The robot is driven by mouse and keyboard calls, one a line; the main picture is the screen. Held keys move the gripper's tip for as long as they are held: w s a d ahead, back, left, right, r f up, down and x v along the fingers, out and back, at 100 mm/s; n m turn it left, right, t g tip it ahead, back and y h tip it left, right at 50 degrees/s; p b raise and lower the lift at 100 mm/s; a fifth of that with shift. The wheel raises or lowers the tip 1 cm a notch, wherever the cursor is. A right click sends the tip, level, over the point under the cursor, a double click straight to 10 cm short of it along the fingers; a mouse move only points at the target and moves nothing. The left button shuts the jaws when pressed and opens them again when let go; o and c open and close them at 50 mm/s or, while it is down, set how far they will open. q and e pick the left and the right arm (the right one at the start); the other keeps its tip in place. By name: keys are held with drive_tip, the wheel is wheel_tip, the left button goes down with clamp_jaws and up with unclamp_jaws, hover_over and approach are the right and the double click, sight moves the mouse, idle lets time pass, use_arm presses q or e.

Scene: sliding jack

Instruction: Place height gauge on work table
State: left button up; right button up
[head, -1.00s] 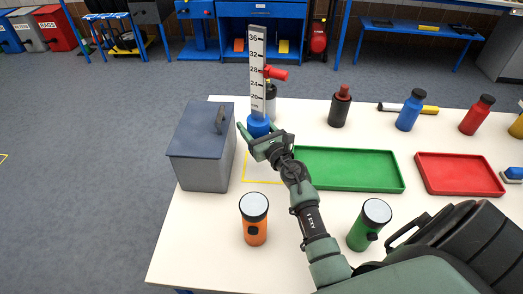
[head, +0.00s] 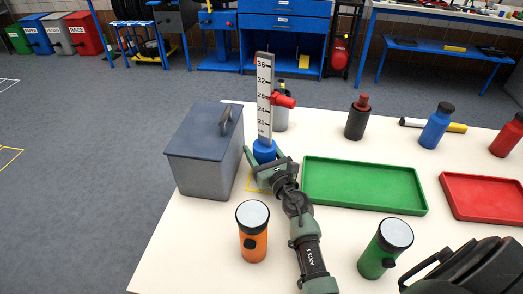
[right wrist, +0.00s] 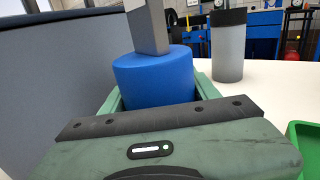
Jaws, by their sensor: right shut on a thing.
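The height gauge is an upright grey scale (head: 265,100) with black numbers, a red slider (head: 283,101) and a round blue base (head: 264,151). My right gripper (head: 264,163) is shut on the blue base. The right wrist view shows the base (right wrist: 155,78) between the green fingers, with the scale rising from it. The base's underside is hidden, so I cannot tell whether it touches the white work table (head: 190,235). A yellow outline (head: 252,187) on the table lies just below the gripper, partly covered.
A grey box with a handle (head: 205,145) stands close left of the gauge. A grey bottle (head: 281,118) is behind it. A green tray (head: 365,208) lies right. Orange (head: 253,243) and green (head: 383,262) flashlights stand in front. A dark bottle (head: 357,122) stands behind the tray.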

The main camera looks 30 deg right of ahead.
drive_tip(key=shift+f, duration=0.15)
drive_tip(key=o, duration=1.8)
drive_tip(key=shift+d+f, duration=0.1)
drive_tip(key=shift+d, duration=0.05)
drive_tip(key=shift+r, duration=0.4)
drive_tip(key=s, duration=1)
drive_tip(key=shift+s+a+f, duration=0.25)
drive_tip(key=shift+s+a, duration=0.1)
drive_tip(key=shift+s, duration=0.05)
drive_tip(key=shift+s+r, duration=0.1)
drive_tip(key=shift+s, duration=0.55)
drive_tip(key=shift+a, duration=0.1)
